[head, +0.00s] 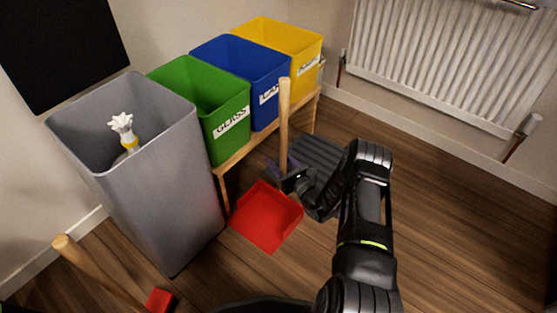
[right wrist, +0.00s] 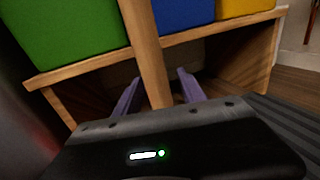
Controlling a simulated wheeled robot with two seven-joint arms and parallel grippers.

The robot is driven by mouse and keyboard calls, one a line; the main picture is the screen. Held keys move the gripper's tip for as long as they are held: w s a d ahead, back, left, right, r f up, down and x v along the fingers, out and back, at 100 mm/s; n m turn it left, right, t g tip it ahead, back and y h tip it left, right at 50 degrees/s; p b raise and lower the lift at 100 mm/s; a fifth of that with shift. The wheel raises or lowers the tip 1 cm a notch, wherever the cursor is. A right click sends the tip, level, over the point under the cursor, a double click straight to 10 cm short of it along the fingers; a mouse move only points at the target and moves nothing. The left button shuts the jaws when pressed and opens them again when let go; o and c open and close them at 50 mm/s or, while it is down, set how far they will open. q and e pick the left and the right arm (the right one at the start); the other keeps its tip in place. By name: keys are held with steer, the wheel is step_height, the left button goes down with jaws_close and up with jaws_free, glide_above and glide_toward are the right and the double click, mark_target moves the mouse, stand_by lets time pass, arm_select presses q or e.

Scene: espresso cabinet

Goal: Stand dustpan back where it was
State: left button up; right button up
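The dustpan has a red pan (head: 265,222) resting on the floor in front of the low wooden bench. Its wooden handle (head: 284,110) stands upright, and it also shows in the right wrist view (right wrist: 143,45). My right gripper (head: 284,174) is low on the handle, just above the pan. In the right wrist view, its two purple fingers (right wrist: 158,88) are on either side of the handle, with a gap visible beside it, so it looks open around the handle. The handle's lower end is hidden behind the gripper body. My left gripper is out of view.
Green (head: 205,105), blue (head: 245,75) and yellow (head: 290,45) bins sit on the bench (head: 240,153). Another wooden handle (head: 90,268) and red block (head: 160,300) are front left.

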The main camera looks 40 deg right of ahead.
steer(key=shift+r, duration=0.1)
steer(key=shift+s, duration=0.3)
arm_select(q)
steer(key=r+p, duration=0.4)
steer(key=p, duration=0.1)
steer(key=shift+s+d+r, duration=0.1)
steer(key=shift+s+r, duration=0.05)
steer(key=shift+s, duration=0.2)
arm_select(e)
steer(key=s, duration=1.1)
steer(key=shift+s, duration=0.2)
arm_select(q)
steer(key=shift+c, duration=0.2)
arm_select(e)
steer(key=shift+a, duration=0.1)
